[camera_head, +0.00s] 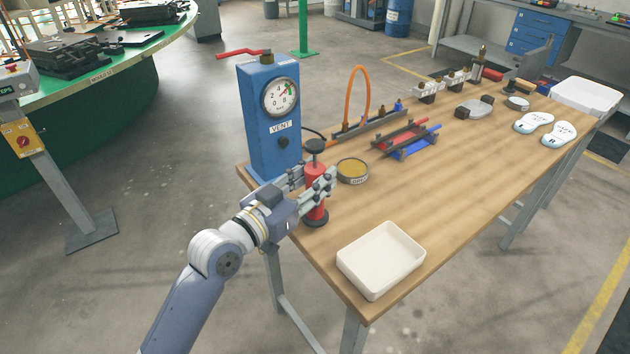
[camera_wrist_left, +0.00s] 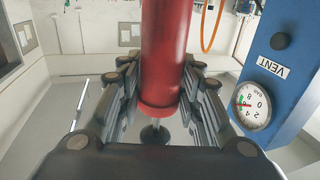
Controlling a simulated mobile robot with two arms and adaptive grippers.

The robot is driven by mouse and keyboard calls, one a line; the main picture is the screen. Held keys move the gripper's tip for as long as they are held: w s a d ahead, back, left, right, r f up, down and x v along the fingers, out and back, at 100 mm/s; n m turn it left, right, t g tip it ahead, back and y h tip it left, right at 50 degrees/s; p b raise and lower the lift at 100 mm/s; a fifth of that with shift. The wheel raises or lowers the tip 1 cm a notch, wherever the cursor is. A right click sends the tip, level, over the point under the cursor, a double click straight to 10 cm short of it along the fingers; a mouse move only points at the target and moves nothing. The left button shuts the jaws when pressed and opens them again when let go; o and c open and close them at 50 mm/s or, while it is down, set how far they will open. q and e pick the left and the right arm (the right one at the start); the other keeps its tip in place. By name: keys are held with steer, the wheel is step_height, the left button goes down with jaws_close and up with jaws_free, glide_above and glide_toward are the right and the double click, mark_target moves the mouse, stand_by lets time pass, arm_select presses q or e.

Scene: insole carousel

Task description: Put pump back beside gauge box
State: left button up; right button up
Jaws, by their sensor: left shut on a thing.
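The pump (camera_head: 317,190) is a red cylinder with a black top knob and a dark round foot. It stands upright at the near left edge of the wooden table, and I cannot tell whether its foot touches the top. My left gripper (camera_head: 322,183) is shut around its red body, which also fills the middle of the left wrist view (camera_wrist_left: 166,60). The gauge box (camera_head: 265,135) is blue, with a round dial, a VENT label and a red lever on top. It stands just behind the pump, and in the wrist view it is at the right (camera_wrist_left: 280,75). My right gripper is not visible.
A round tin (camera_head: 352,172) sits right of the pump. An empty white tray (camera_head: 381,262) lies at the near table corner. An orange hose (camera_head: 360,85), a rack with red and blue bars (camera_head: 407,138) and white insoles (camera_head: 533,122) lie farther along. The table's middle front is clear.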

arm_select(q)
steer(key=w, duration=0.3)
steer(key=shift+w+d+f, duration=0.1)
steer(key=shift+w+f, duration=0.05)
steer(key=shift+w, duration=0.15)
steer(key=shift+f, duration=1.75)
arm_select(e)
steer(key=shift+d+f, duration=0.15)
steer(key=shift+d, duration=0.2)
arm_select(q)
steer(key=shift+f, duration=0.1)
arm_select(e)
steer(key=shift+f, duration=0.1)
arm_select(q)
steer(key=o, duration=1.2)
steer(key=shift+f, duration=0.1)
steer(key=shift+o, duration=0.2)
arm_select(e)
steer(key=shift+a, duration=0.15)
arm_select(q)
steer(key=b+v, duration=0.1)
steer(key=v, duration=1.1)
steer(key=shift+r+b, duration=0.2)
steer(key=shift+b, duration=0.15)
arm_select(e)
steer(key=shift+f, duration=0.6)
